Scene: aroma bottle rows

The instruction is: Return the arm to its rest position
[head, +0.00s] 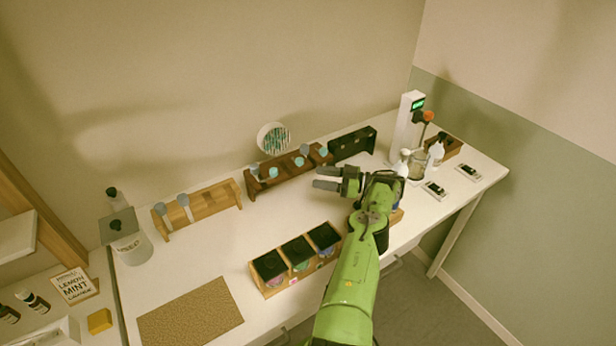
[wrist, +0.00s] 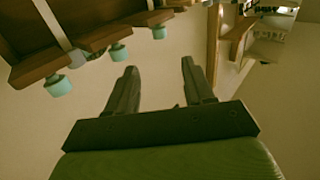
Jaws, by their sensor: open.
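My gripper (head: 327,178) is at the end of my green arm, above the middle of the white table (head: 200,271). Its two dark fingers point left in the head view and stand apart with nothing between them. The fingers also show apart and empty in the wrist view (wrist: 155,85). A dark brown rack (head: 268,182) holding teal-capped pieces stands just behind and left of the fingertips. The rack appears at the upper left of the wrist view, with its teal caps (wrist: 58,86). My arm hides part of the table's front right.
A wooden box with three dark compartments (head: 285,284) stands at the front, left of my arm. A light wooden rack (head: 203,212) and a black rack (head: 352,144) stand along the back. A white dispenser tower (head: 402,125) and bottles stand right. A cork mat (head: 192,314) lies front left.

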